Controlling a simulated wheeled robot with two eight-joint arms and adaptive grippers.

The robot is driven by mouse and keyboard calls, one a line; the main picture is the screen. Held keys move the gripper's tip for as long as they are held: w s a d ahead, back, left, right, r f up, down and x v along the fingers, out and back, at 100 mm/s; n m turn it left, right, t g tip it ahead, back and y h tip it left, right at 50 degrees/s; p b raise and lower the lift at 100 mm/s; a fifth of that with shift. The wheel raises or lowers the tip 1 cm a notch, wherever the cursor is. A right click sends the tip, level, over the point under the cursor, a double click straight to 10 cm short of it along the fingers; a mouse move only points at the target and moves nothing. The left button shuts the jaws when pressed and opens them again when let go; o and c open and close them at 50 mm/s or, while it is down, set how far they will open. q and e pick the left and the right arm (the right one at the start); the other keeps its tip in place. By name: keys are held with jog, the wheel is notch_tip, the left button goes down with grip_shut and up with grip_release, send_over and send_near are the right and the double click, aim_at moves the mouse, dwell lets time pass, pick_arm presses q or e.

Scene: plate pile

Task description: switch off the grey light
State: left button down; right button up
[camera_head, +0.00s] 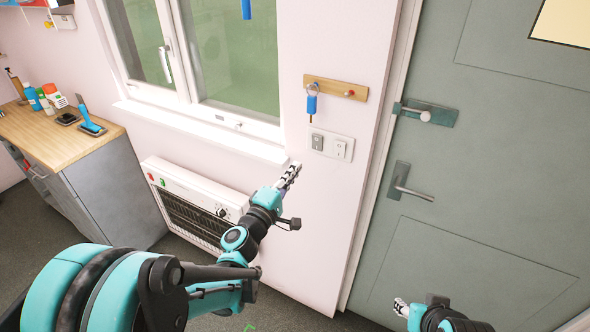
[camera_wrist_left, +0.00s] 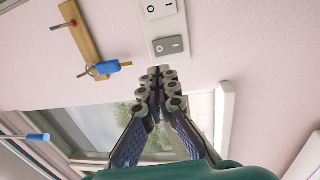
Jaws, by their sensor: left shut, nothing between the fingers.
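The switch plate (camera_head: 348,150) is on the pink wall below a wooden key rack. It carries a grey rocker switch (camera_head: 317,142) on the left and a white rocker switch (camera_head: 340,149) on the right. In the left wrist view the grey switch (camera_wrist_left: 168,46) lies just beyond my fingertips, with the white switch (camera_wrist_left: 160,9) behind it. I cannot tell which way the grey rocker is tipped. My left gripper (camera_head: 294,167) is shut and empty, just below and left of the plate; contact is not clear. My right gripper (camera_head: 400,305) is at the lower right, far from the switches.
The key rack (camera_head: 335,89) holds a blue-tagged key (camera_head: 311,104) above the plate. A window sill (camera_head: 200,132) and a heater (camera_head: 182,205) are on the left. The green-grey door (camera_head: 480,150) with its handle (camera_head: 404,183) is on the right. A wooden counter (camera_head: 50,135) stands far left.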

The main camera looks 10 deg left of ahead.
aim_at(317, 140)
pick_arm(q)
jog(key=b+x, duration=0.2)
jog(key=x, duration=0.8)
jog(key=shift+w, duration=0.3)
jog(key=shift+w+d, duration=0.1)
jog(key=shift+w, duration=0.2)
